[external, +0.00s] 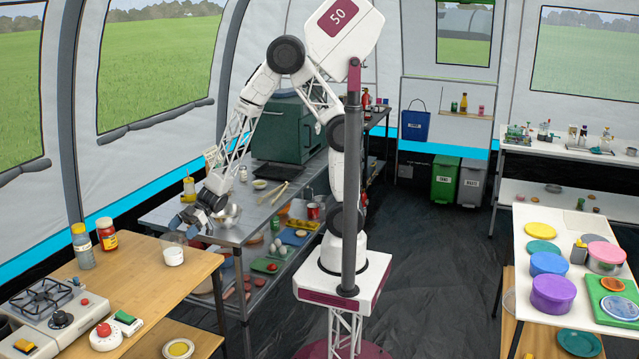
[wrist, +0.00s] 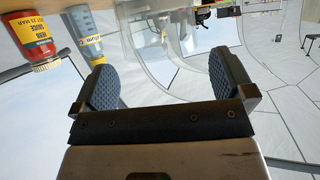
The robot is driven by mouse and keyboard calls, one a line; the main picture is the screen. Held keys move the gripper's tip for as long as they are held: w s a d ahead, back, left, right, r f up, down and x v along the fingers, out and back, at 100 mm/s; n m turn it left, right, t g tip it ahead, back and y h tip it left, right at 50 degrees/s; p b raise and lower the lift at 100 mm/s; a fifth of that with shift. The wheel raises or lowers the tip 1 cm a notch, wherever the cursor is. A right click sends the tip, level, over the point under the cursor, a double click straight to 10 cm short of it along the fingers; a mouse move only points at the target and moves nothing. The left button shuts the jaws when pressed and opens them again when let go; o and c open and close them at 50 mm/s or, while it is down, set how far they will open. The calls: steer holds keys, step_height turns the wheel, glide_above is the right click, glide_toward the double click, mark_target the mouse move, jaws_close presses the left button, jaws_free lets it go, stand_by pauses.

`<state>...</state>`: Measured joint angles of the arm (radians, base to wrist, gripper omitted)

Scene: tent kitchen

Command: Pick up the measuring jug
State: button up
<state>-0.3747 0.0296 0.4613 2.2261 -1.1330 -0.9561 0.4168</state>
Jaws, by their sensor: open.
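A small clear vessel with white in its lower part (external: 173,254), which looks like the measuring jug, stands at the right edge of the wooden table (external: 140,285) in the external view. My gripper (external: 188,219) is above and slightly right of it, apart from it as far as I can tell. In the wrist view my gripper (wrist: 168,85) shows two blue ribbed finger pads wide apart with nothing clearly held between them.
A red sauce bottle (external: 107,234) and a blue-grey bottle (external: 82,246) stand on the wooden table, left of the jug. A gas stove (external: 45,305) is in front.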

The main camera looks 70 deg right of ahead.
mark_target(175, 234)
steer(key=shift+x, duration=1.75)
steer(key=c, duration=1.1)
steer(key=shift+r, duration=0.3)
steer(key=s+d+r, duration=0.4)
steer(key=s+d, duration=0.5)
steer(key=s, duration=0.4)
steer(key=shift+s+r, duration=0.1)
steer(key=shift+r, duration=0.05)
stand_by(0.4)
stand_by(1.1)
